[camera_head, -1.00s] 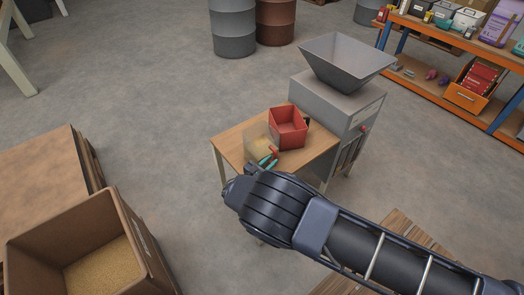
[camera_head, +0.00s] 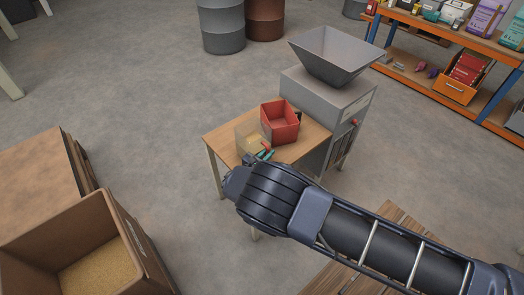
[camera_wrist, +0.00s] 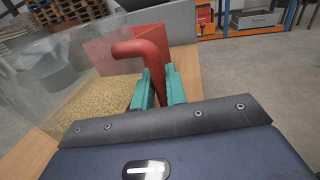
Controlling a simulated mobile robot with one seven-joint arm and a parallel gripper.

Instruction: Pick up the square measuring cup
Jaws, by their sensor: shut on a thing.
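The square measuring cup is a clear, see-through box with a red handle (camera_head: 266,147). It is at the front left of the small wooden table and holds yellowish grain. In the wrist view the cup's grain (camera_wrist: 96,107) shows through its clear wall at left. The bent red handle (camera_wrist: 150,52) rises between the green fingers. My gripper (camera_wrist: 160,88) is shut on this handle; it also shows in the head view (camera_head: 266,155), partly hidden by my wrist. Whether the cup's base touches the table cannot be told.
A red square bin (camera_head: 280,134) stands right behind the cup on the table (camera_head: 222,131). A grey hopper machine (camera_head: 330,95) adjoins the table at right. A cardboard box of grain (camera_head: 140,262) is at lower left. Drums and a shelf stand farther back.

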